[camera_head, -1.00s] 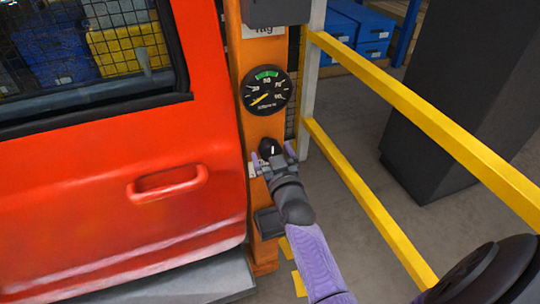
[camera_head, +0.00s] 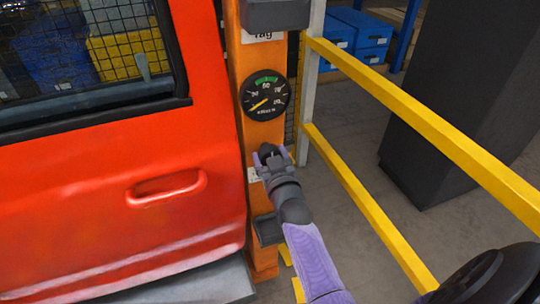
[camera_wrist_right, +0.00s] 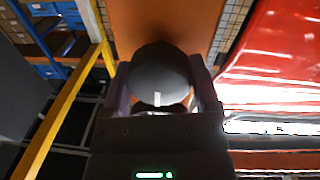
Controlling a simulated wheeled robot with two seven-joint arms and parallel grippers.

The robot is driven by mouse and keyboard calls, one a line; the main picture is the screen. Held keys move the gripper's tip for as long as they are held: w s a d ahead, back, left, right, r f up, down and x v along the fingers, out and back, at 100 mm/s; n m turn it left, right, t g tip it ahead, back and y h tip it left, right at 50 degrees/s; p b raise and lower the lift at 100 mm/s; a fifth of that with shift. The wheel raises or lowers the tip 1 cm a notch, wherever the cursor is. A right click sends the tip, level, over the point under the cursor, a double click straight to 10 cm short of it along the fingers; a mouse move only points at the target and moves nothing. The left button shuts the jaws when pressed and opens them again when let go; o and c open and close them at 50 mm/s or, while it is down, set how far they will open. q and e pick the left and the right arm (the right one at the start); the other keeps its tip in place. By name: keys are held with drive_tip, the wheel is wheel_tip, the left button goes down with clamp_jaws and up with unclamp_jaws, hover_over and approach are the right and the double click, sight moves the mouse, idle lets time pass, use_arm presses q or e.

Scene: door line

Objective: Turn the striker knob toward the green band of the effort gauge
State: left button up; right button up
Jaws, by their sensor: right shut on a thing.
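The striker knob (camera_wrist_right: 158,70) is dark and round with a short white mark, and it fills the middle of the right wrist view. My right gripper (camera_wrist_right: 160,95) is shut on it, one finger on each side. In the head view my right gripper (camera_head: 268,158) reaches the orange post and hides most of the knob. The effort gauge (camera_head: 280,104) is a black dial on the post above the knob. Its green band (camera_head: 265,80) is at the top, and its yellow needle points to the lower left, outside the band. My left gripper is not in view.
A red vehicle door (camera_head: 120,150) with a recessed handle stands left of the orange post (camera_head: 264,132). Yellow rails (camera_head: 420,105) run on the right, with a dark cabinet (camera_head: 440,110) behind. A small dark box (camera_head: 267,230) is on the post below my gripper.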

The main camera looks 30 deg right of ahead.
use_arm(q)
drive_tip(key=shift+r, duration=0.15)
use_arm(e)
drive_tip(key=shift+r+m+p, duration=0.1)
drive_tip(key=shift+m+p, duration=0.55)
drive_tip(key=shift+m, duration=0.45)
drive_tip(key=m+p, duration=0.1)
drive_tip(key=m, duration=0.2)
drive_tip(key=m+p, duration=0.1)
drive_tip(key=m, duration=0.2)
drive_tip(key=shift+g+y, duration=0.3)
drive_tip(key=shift+m, duration=0.9)
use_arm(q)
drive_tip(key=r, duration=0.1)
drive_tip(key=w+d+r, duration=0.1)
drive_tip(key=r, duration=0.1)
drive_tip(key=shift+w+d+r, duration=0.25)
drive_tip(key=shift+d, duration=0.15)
use_arm(e)
drive_tip(key=shift+m, duration=0.5)
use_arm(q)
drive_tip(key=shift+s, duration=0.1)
use_arm(e)
drive_tip(key=shift+m, duration=0.3)
